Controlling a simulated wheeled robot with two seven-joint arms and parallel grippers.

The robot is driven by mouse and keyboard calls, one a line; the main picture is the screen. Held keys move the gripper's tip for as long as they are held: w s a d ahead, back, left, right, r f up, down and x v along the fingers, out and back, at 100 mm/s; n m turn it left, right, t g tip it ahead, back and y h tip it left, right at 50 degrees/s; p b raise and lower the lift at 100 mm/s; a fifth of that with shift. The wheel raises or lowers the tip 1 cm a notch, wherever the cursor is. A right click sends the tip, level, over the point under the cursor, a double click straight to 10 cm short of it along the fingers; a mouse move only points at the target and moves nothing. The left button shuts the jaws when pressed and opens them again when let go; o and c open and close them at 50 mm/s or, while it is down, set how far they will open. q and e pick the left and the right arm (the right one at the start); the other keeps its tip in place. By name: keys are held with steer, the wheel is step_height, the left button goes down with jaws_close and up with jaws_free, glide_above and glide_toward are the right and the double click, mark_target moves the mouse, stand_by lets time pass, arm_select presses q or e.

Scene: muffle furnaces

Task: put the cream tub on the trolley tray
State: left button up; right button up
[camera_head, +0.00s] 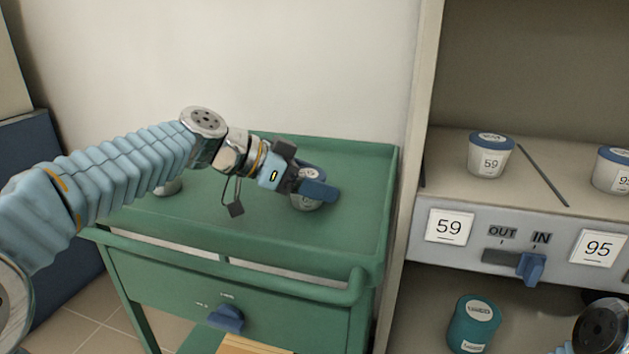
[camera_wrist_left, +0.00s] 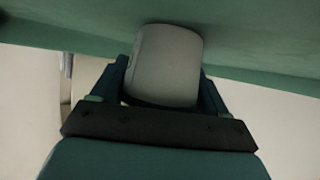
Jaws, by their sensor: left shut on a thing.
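My left gripper (camera_head: 316,188) is shut on a pale cream tub (camera_head: 306,202), its blue fingers around the tub's sides. The tub is over the right part of the green trolley tray (camera_head: 345,225), inside the rim. In the left wrist view the pale tub (camera_wrist_left: 165,68) sits between the two fingers (camera_wrist_left: 163,95), with its end against the green surface. I cannot tell whether it touches the tray or hangs just above it. The fingers partly hide the tub in the head view. My right gripper is out of view; only part of that arm shows at the lower right.
A pale round object (camera_head: 168,187) on the tray's left is partly behind my left arm. A shelf at right holds white tubs with blue lids (camera_head: 490,155) (camera_head: 613,170); a teal tub (camera_head: 473,322) stands below. The trolley has a front handle (camera_head: 290,284). The tray's front is clear.

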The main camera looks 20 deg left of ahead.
arm_select(q)
steer(key=o, duration=1.1)
steer(key=shift+o, duration=0.2)
steer(key=shift+r, duration=0.15)
steer(key=v, duration=1.2)
